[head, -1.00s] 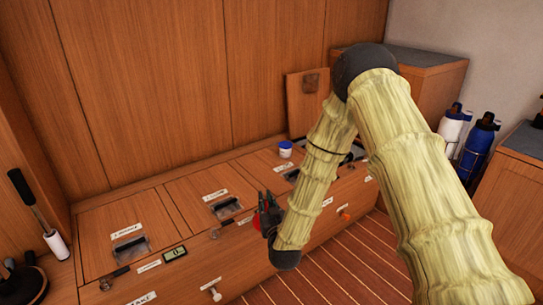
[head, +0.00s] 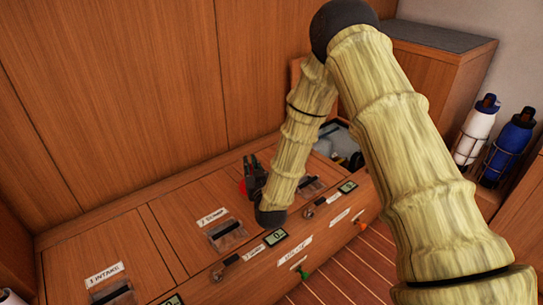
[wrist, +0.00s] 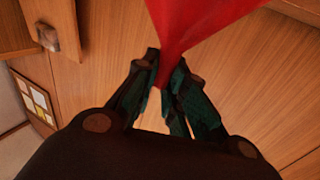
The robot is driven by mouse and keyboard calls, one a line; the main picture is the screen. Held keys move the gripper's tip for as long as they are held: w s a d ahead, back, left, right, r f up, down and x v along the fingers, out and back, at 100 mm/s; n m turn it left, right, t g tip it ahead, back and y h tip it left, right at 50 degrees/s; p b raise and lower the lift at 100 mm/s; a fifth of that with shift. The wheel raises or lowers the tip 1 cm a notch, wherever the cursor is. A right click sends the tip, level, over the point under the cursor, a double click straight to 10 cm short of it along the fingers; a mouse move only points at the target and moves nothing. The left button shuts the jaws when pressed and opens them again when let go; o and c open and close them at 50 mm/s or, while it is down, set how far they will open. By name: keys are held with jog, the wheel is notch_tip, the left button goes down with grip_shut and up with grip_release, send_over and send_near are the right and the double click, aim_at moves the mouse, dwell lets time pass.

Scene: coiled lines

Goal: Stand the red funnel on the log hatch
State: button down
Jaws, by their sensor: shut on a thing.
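My gripper (head: 255,172) is shut on the red funnel (wrist: 195,22). In the wrist view the fingers pinch its narrow stem, and the wide part flares away at the top of the picture. In the head view only a red edge of the funnel (head: 243,187) shows beside the dark fingers, over the bench top. I cannot tell whether it touches the bench. Two hatches have readable labels: the intake hatch (head: 85,255) and the sump hatch (head: 190,210). A third hatch (head: 318,172) lies partly behind my arm; its label is hidden, so I cannot confirm it is the log hatch.
An open compartment (head: 345,140) with pale contents lies beyond the third hatch. Small displays (head: 274,238) and latches line the bench's front edge. A white bottle (head: 474,132) and a blue bottle (head: 508,147) stand in racks at the right. Wood panelling rises behind the bench.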

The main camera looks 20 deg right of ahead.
jog(key=shift+h, duration=0.3)
jog(key=shift+w+d+f+b, duration=0.95)
jog(key=shift+w+d, duration=0.5)
jog(key=shift+w, duration=0.65)
jog(key=shift+w+d+f+b, duration=0.65)
jog(key=shift+w+d+b, duration=0.65)
jog(key=shift+w, duration=0.85)
jog(key=shift+w+d+f+b, duration=0.85)
jog(key=shift+w+d, duration=0.7)
jog(key=shift+w, duration=0.55)
jog(key=shift+f, duration=0.1)
jog(key=c, duration=1.5)
grip_release()
jog(key=shift+r, duration=0.2)
jog(key=s+p, duration=0.3)
jog(key=s, duration=0.9)
jog(key=shift+a+p, duration=0.15)
jog(key=shift+p, duration=0.15)
